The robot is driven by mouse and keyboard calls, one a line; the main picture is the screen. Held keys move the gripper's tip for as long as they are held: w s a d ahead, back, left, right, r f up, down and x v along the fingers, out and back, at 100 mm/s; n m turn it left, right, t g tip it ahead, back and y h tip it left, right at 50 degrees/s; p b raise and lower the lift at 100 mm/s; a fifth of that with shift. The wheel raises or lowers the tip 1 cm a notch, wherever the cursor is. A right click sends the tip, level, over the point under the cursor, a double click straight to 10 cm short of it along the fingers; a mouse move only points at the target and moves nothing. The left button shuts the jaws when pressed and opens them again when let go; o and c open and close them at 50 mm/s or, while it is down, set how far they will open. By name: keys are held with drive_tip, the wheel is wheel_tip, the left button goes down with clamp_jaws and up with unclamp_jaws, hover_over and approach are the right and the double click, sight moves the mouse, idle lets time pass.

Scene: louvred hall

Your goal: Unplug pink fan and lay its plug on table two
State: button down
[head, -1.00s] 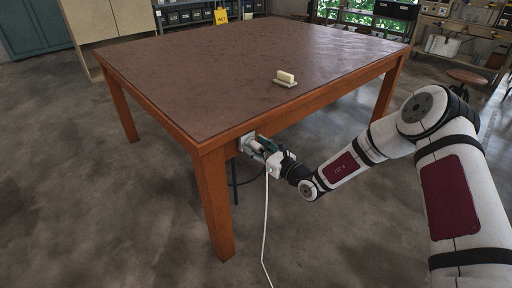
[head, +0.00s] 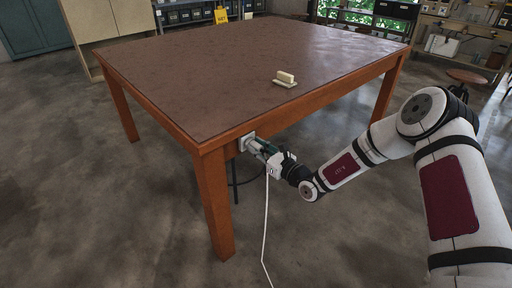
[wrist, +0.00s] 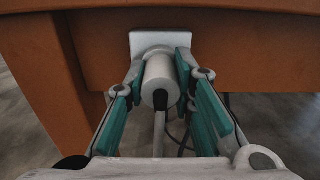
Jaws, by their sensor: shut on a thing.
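A table (head: 230,75) with a brown top and orange wooden legs stands ahead of me. A pale socket plate (head: 245,142) is on its front apron, near the front leg; it also shows in the wrist view (wrist: 148,39). A white round plug (wrist: 160,78) sits against the socket, its cord running back toward my wrist. My gripper (head: 263,150) is shut on the plug, one green-padded finger on each side. A white cord (head: 265,220) hangs from the gripper to the floor. The fan is not in view, and no number shows on this table.
A small cream block on a flat base (head: 286,79) lies on the tabletop; the rest of the top is bare. A dark cable hangs under the table. A yellow sign (head: 221,16) and shelves stand behind. Open floor surrounds the table.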

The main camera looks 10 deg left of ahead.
sight(261, 150)
drive_tip(key=shift+p+v, duration=1.75)
drive_tip(key=shift+v, duration=1.65)
drive_tip(key=s+d+r, duration=0.3)
drive_tip(key=d+r, duration=0.1)
drive_tip(key=d, duration=0.4)
drive_tip(key=s+d+r, duration=0.2)
drive_tip(key=d+r, duration=0.1)
drive_tip(key=d, duration=0.4)
drive_tip(key=s+d+r, duration=0.7)
drive_tip(key=s+d, duration=0.3)
drive_tip(key=s, duration=0.3)
wheel_tip(261, 150, up, 14)
drive_tip(key=m+t+h+p, duration=0.4)
drive_tip(key=h+p, duration=0.1)
drive_tip(key=p, duration=1.6)
drive_tip(key=shift+m+t, duration=0.3)
drive_tip(key=shift+t, duration=0.1)
drive_tip(key=shift+w+d, duration=0.1)
drive_tip(key=shift+d, duration=0.05)
